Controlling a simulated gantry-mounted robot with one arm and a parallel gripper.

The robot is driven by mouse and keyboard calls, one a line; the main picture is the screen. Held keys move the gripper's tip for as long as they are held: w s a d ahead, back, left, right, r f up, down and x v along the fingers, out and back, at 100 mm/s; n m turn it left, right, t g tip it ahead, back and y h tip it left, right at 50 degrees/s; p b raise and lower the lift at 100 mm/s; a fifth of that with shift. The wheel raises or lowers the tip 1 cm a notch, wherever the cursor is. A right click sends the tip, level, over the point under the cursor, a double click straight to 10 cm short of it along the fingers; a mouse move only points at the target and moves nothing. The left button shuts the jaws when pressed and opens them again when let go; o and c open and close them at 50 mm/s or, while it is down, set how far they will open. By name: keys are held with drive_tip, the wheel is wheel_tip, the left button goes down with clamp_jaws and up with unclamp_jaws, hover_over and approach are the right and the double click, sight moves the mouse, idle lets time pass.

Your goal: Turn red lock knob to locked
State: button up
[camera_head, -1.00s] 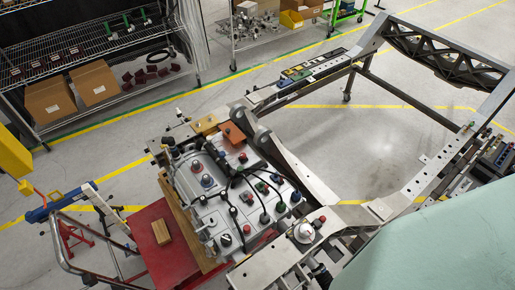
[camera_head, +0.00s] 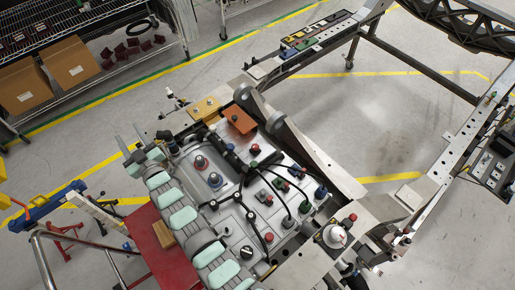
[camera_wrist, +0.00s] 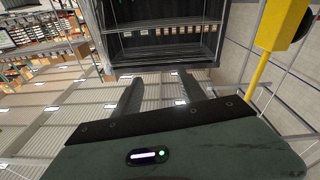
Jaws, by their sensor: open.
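Several red-topped knobs show in the head view.
Black cables cross the unit. An orange block (camera_head: 238,119) sits at its top. A red cart top (camera_head: 165,255) is at lower left. Open floor (camera_head: 375,125) lies inside the metal frame.

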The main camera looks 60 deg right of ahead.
drive_tip(key=d+f+g, duration=0.1)
drive_tip(key=d+f, duration=0.1)
drive_tip(key=d, duration=0.1)
drive_tip(key=w+d+f+g+b, duration=0.1)
drive_tip(key=d+f+g, duration=0.1)
drive_tip(key=d, duration=0.2)
drive_tip(key=d+f+g+y+b, duration=0.1)
drive_tip(key=d+f, duration=0.1)
drive_tip(key=d, duration=0.2)
drive_tip(key=shift+w+d+f, duration=0.15)
drive_tip(key=shift+w+d, duration=0.1)
drive_tip(key=shift+w, duration=0.15)
drive_tip(key=s+d+f+g+y+b, duration=0.1)
drive_tip(key=d+f+g+b, duration=0.1)
drive_tip(key=d, duration=0.2)
drive_tip(key=n+g+y+b, duration=0.1)
drive_tip(key=g+y+b, duration=0.6)
drive_tip(key=g, duration=0.5)
hover_over(255, 146)
wheel_tip(255, 146, down, 11)
drive_tip(key=shift+r+p, duration=0.2)
drive_tip(key=shift+p, duration=0.25)
drive_tip(key=shift+c, duration=0.2)
clamp_jaws()
